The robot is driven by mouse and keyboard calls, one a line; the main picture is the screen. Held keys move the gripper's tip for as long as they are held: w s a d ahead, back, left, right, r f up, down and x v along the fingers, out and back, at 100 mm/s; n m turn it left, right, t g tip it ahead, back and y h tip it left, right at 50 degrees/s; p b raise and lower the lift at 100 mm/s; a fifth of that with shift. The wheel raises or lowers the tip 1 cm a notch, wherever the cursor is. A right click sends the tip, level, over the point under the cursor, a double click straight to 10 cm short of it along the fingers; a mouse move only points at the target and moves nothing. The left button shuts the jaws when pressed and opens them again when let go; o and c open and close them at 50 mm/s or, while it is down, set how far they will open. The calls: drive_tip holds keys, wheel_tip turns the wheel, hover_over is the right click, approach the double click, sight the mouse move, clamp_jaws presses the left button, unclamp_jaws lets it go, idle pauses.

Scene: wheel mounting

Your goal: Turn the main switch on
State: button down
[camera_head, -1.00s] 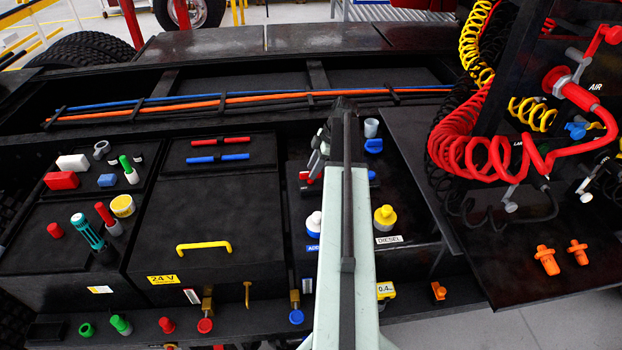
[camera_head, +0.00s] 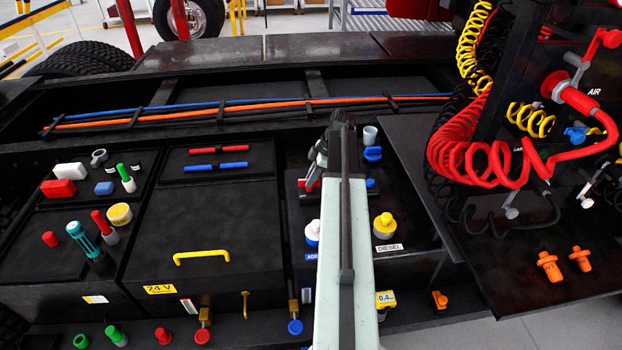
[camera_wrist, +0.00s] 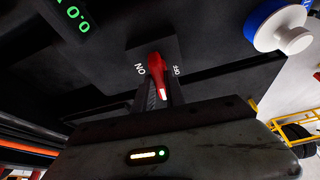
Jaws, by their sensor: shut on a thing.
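The main switch is a red lever (camera_wrist: 156,66) with a white mark near its tip, on a dark plate with ON lettered to its left and OFF to its right in the wrist view. The lever points down in that view, between the two words. My gripper (camera_wrist: 160,94) is shut on the lever, with its dark fingers on either side. In the head view my gripper (camera_head: 318,160) is at the switch panel, and my pale arm hides most of the switch.
A blue-and-white cap (camera_wrist: 283,28) and a green-lit display (camera_wrist: 73,18) flank the switch in the wrist view. In the head view, a yellow cap (camera_head: 385,225) stands right of my arm, and red coiled hoses (camera_head: 480,150) hang farther right.

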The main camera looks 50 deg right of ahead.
drive_tip(key=m, duration=0.2)
drive_tip(key=m+t+h, duration=0.1)
drive_tip(key=m, duration=0.1)
drive_tip(key=shift+s+a, duration=0.15)
drive_tip(key=shift+a, duration=0.05)
drive_tip(key=m+h, duration=0.2)
drive_tip(key=m, duration=0.2)
drive_tip(key=shift+a+m, duration=0.15)
drive_tip(key=shift+m, duration=0.25)
drive_tip(key=m+h, duration=0.1)
drive_tip(key=m, duration=0.3)
drive_tip(key=shift+h, duration=0.4)
drive_tip(key=shift+a+m+g+h, duration=0.1)
drive_tip(key=shift+m+g+h, duration=0.4)
drive_tip(key=shift+m, duration=1.5)
drive_tip(key=c, duration=1.4)
unclamp_jaws()
drive_tip(key=shift+r, duration=0.1)
